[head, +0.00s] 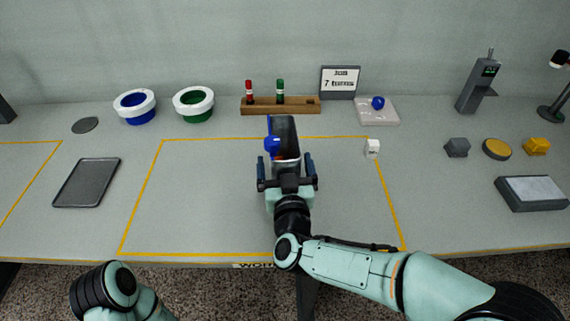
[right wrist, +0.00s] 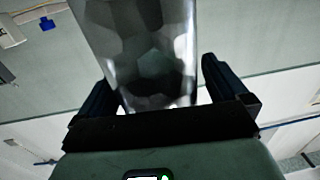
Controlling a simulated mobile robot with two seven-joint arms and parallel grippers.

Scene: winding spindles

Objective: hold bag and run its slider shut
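A dark, see-through bag (head: 285,129) with a mottled surface stands or is held near the middle of the table, in front of the wooden rack. A blue piece (head: 271,144), perhaps its slider, shows at its left side. My right gripper (head: 287,167) is at the near end of the bag, its fingers spread on either side. In the right wrist view the bag (right wrist: 140,45) fills the space between the fingers, with a small gap at the right finger; left contact is unclear. Only part of my left arm shows at the lower left; its gripper is out of view.
Behind are the rack (head: 282,106) with a red and a green spindle, and a pale pad (head: 377,112) bearing a blue knob. The yellow-outlined area (head: 200,200) is mostly clear.

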